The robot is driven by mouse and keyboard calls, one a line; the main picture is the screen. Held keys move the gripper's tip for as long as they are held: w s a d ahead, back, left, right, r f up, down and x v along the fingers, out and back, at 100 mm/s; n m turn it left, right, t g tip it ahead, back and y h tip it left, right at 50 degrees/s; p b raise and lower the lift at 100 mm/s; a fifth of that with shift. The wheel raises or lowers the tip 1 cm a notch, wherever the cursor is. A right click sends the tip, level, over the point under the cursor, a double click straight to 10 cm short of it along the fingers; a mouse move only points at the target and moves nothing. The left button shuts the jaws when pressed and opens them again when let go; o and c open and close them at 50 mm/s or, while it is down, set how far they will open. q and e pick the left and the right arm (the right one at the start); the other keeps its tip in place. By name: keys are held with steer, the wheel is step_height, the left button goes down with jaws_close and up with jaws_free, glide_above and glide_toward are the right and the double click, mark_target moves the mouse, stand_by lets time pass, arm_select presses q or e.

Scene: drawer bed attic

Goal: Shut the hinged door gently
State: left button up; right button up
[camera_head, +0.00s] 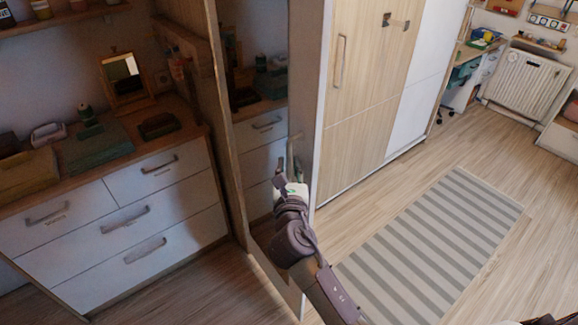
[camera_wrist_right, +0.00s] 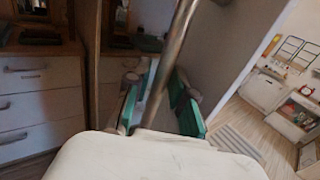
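The hinged door (camera_head: 262,60) stands ajar in the middle of the head view, seen at a steep angle. Its glossy face reflects the dresser. A slim metal bar handle (camera_head: 291,147) is on it near the pale edge. My right gripper (camera_head: 291,178) is at this handle, with the arm coming up from below. In the right wrist view the handle (camera_wrist_right: 181,35) runs slanting between the green-padded fingers of my right gripper (camera_wrist_right: 160,100). The fingers are apart, one on each side of the bar, with gaps visible. My left gripper is not in view.
A white dresser (camera_head: 130,222) with a mirror (camera_head: 122,72) and boxes stands at the left. A wardrobe with wood-look doors (camera_head: 365,90) stands right of the door. A striped rug (camera_head: 430,240) lies on the open wooden floor at the right.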

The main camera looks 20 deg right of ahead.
jaws_close()
